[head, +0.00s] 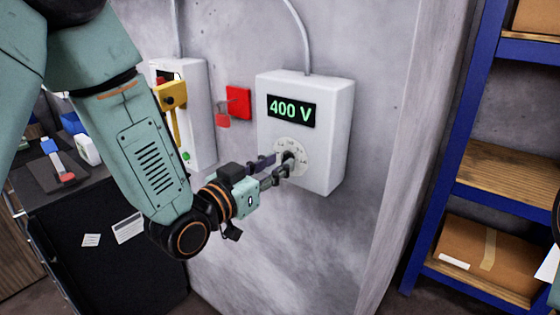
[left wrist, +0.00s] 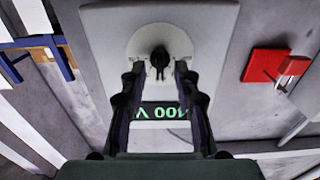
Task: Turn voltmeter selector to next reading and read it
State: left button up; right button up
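The voltmeter (head: 335,130) is a white box on the grey wall, and its display (head: 291,111) reads 400 V in green. Below the display is a round pale selector dial (head: 281,143) with small marks too small to read. In the left wrist view the black selector knob (left wrist: 159,59) sits at the dial's centre, and the display (left wrist: 160,111) appears upside down. My left gripper (head: 278,169) is at the dial. The left wrist view shows its fingers (left wrist: 159,72) open, one on each side of the knob, with gaps between. My right gripper is not in view.
A red square plate with a red padlock (head: 223,121) is on the wall to the left. Beyond it is a white box (head: 200,100) with a yellow handle (head: 172,97). A blue shelf (head: 455,130) stands at the right. A dark cabinet (head: 60,215) is at the left.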

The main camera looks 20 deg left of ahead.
pick_arm(q)
jog(key=shift+x, duration=0.9)
grip_shut()
